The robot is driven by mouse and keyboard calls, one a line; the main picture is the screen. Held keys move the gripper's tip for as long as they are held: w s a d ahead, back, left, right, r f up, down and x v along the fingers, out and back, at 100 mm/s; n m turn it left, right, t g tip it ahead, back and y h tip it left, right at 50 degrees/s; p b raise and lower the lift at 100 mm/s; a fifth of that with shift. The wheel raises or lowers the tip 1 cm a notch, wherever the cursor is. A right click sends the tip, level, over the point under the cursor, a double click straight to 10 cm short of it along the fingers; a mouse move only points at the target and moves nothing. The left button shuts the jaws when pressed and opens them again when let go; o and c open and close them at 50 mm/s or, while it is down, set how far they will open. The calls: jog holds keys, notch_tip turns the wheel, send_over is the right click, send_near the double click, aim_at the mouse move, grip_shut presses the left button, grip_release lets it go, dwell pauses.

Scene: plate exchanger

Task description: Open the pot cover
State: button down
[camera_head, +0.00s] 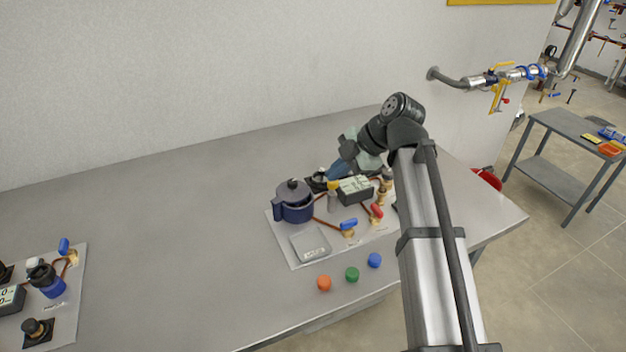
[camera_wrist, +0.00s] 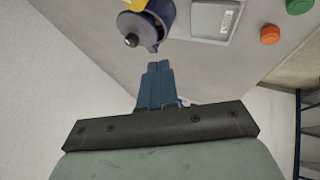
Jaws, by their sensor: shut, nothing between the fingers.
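The dark blue pot (camera_head: 294,210) stands upright on a light board on the grey bench. Its grey-purple cover (camera_head: 292,189) rests on top, with a dark knob in its middle. In the wrist view the pot (camera_wrist: 168,14) is at the top centre, and the cover's knob (camera_wrist: 131,40) points toward the lower left. My gripper (camera_head: 334,174) is to the right of the pot and a little behind it in the head view. In the wrist view its blue fingers (camera_wrist: 158,66) are together and empty, with their tips just short of the pot and apart from it.
A flat grey box (camera_head: 310,242) lies in front of the pot. A meter (camera_head: 355,190) and coloured valve handles (camera_head: 348,224) stand to its right. Orange (camera_head: 324,283), green (camera_head: 352,274) and blue (camera_head: 375,260) knobs line the bench front.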

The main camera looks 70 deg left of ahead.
send_near(292, 193)
notch_tip(292, 193, down, 3)
jog(key=s+d, duration=0.1)
jog(key=d, duration=0.2)
jog(key=a, duration=0.3)
jog(key=shift+s+f, duration=0.25)
jog(key=shift+s, duration=0.1)
jog(key=shift+s+a, duration=0.2)
jog(key=shift+a, duration=0.4)
jog(key=shift+a, duration=0.1)
jog(key=shift+w+a+n, duration=0.1)
jog(key=shift+a+n, duration=0.05)
jog(key=shift+n, duration=0.25)
